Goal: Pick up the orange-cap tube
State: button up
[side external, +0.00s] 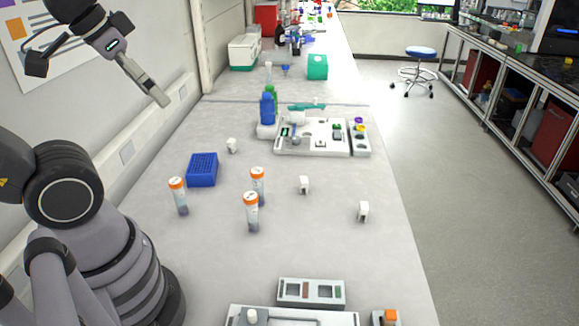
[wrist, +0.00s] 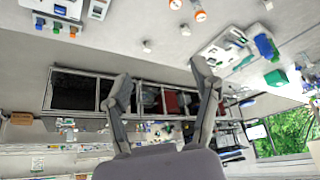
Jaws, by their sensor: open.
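Three orange-cap tubes stand upright on the bench in the side external view. One tube (side external: 179,197) is at the left, one (side external: 257,185) is at the back right, and one (side external: 251,212) is in front of that. My gripper (side external: 157,92) is high at the upper left, well above the bench and apart from all tubes. In the wrist view my gripper (wrist: 163,82) has its two fingers spread with nothing held between them.
A blue rack (side external: 202,170) sits behind the left tube. Small white blocks (side external: 304,185), (side external: 363,211) and (side external: 232,146) stand around. A white station (side external: 310,137) with blue bottles (side external: 268,108) is farther back. Grey trays (side external: 311,291) lie at the front. Bench between is clear.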

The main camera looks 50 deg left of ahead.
dwell(0.5)
jog(key=w+a+f+m+g+y, duration=0.55)
jog(key=w+f+g, duration=0.3)
jog(key=f, duration=0.35)
jog(key=m+g+y, duration=0.3)
jog(key=m+y, duration=0.4)
jog(key=m, duration=0.1)
send_near(182, 191)
jog(key=shift+t, duration=0.25)
jog(key=x, duration=0.4)
jog(key=s+x, duration=0.1)
jog(key=x, duration=0.1)
jog(key=shift+s+r, duration=0.15)
jog(key=shift+r, duration=0.15)
jog(key=x, duration=0.5)
jog(key=shift+w+a+f, duration=0.25)
jog(key=shift+w+f, duration=0.05)
jog(key=shift+w, duration=0.05)
jog(key=c, duration=0.9)
